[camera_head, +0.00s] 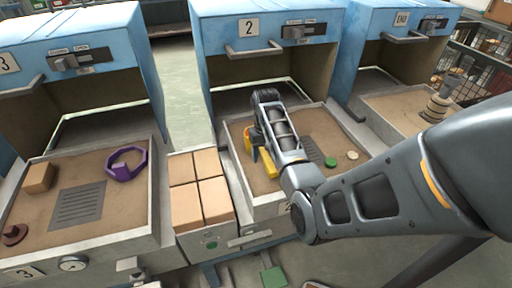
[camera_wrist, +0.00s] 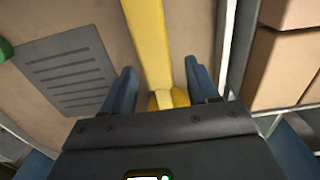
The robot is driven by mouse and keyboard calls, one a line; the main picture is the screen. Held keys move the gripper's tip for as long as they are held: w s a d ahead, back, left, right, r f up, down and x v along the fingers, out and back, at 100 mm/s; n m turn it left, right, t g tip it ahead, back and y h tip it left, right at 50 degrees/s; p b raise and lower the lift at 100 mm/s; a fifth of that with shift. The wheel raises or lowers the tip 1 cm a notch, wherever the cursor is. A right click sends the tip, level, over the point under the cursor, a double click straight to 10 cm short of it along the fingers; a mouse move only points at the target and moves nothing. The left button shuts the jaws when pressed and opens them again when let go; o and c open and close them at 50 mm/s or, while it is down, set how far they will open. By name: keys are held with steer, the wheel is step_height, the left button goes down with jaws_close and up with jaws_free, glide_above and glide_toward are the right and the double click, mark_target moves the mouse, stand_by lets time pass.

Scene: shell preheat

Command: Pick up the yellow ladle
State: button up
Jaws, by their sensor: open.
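The yellow ladle (camera_wrist: 147,40) shows in the wrist view as a long yellow bar running from the top edge down between my fingers. A rounded yellow part lies at its lower end, partly hidden by my gripper body. My gripper (camera_wrist: 160,80) is open, with one blue-grey finger on each side of the ladle and gaps between. In the head view a bit of the ladle (camera_head: 248,139) shows at the left of my gripper (camera_head: 262,155), over the sandy tray of oven 2. My arm hides much of it there. I cannot tell whether the fingers touch the tray.
A grey vent (camera_wrist: 70,70) and a green disc (camera_head: 330,162) lie in the same tray, with a pale disc (camera_head: 352,155) beside it. Tan blocks (camera_head: 200,190) stand left of the tray. The blue oven 2 (camera_head: 225,20) rises behind. A purple ring (camera_head: 126,164) lies in the left tray.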

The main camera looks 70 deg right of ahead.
steer(key=shift+f, duration=1.6)
jaws_close()
steer(key=shift+r, duration=0.1)
